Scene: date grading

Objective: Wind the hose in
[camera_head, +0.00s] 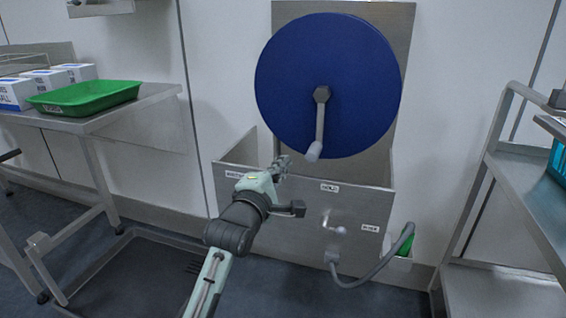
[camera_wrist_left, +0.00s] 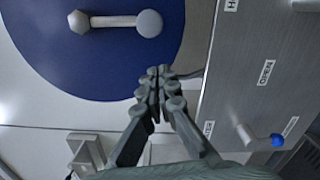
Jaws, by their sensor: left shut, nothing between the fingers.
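The hose reel is a large dark blue disc (camera_head: 350,60) on a metal backplate. Its crank (camera_head: 320,118) hangs down from the hub, with a pale grip (camera_head: 313,151) at the lower end. The grey hose (camera_head: 375,270) loops from the front of the steel box below the reel toward its right side. My left gripper (camera_head: 284,162) is shut and empty, just below and left of the crank grip and not touching it. In the left wrist view its closed fingers (camera_wrist_left: 160,78) lie below the crank grip (camera_wrist_left: 149,23), against the disc's edge.
A table (camera_head: 150,95) with a green tray (camera_head: 85,97) and boxes stands left. A metal rack (camera_head: 515,170) stands right.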

